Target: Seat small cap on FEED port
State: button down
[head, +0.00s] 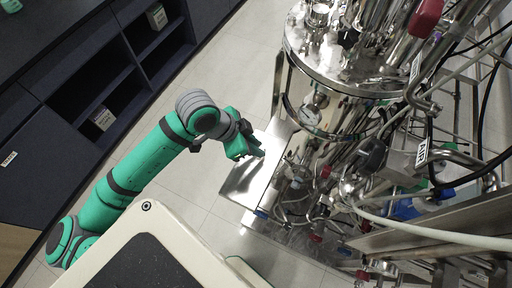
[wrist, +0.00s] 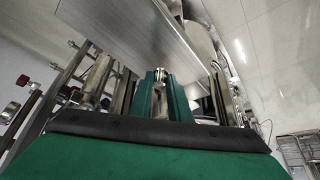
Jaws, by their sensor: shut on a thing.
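My gripper (head: 256,153) is at the end of the green arm, beside the lower left part of the steel skid. In the wrist view its two green fingers (wrist: 160,98) are closed around a small shiny metal piece, which looks like the small cap (wrist: 159,76). In the head view the cap is too small or hidden to make out. The FEED port is not identifiable, as no FEED label can be read in either view. I cannot tell whether the cap touches anything besides the fingers.
A steel vessel (head: 330,70) with crowded pipes and hoses stands right of my gripper. An AIR tag (head: 422,152) hangs on the piping. A flat steel plate (head: 245,182) lies under the gripper. Dark shelves (head: 100,75) stand at left, with clear floor (head: 232,65) between.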

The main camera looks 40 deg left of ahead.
jog(key=shift+r, duration=1.4)
jog(key=shift+s, duration=0.1)
